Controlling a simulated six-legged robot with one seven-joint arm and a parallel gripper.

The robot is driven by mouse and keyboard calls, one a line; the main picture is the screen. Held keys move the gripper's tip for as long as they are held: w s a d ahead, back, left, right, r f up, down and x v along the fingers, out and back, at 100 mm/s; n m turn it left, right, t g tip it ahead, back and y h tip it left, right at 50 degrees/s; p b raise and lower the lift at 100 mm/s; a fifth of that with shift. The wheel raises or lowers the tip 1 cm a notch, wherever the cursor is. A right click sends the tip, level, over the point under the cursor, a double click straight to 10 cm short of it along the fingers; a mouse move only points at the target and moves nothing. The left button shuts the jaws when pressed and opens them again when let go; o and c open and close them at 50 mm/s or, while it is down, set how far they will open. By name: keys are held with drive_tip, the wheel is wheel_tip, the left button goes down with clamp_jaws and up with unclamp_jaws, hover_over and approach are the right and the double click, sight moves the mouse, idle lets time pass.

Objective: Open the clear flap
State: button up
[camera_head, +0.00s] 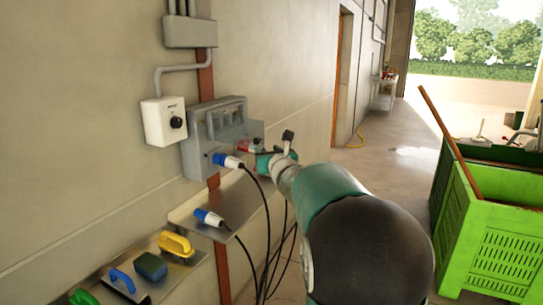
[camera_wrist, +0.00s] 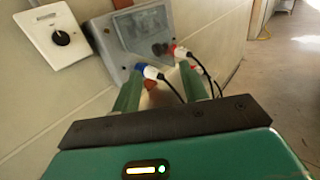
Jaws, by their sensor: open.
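The clear flap (camera_head: 227,118) is a see-through window on the upper front of a grey wall-mounted socket box (camera_head: 196,158). It looks closed, lying against the box. In the wrist view the flap (camera_wrist: 146,28) shows at the top, beyond the fingers. My gripper (camera_head: 272,158) is at the right side of the box, partly hidden by my own arm. In the wrist view my gripper (camera_wrist: 160,82) has its two green fingers spread apart with nothing held between them. The fingers point toward the lower part of the box, below the flap, and appear apart from the flap.
A blue plug (camera_head: 228,161) and a red plug (camera_head: 249,146) sit in the box, with black cables hanging. A white knob switch (camera_head: 164,121) is left of it. A metal shelf (camera_head: 180,215) below holds another blue plug (camera_head: 208,217). Green crates (camera_head: 490,240) stand right.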

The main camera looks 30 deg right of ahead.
drive_tip(key=v, duration=0.2)
drive_tip(key=shift+s, duration=0.4)
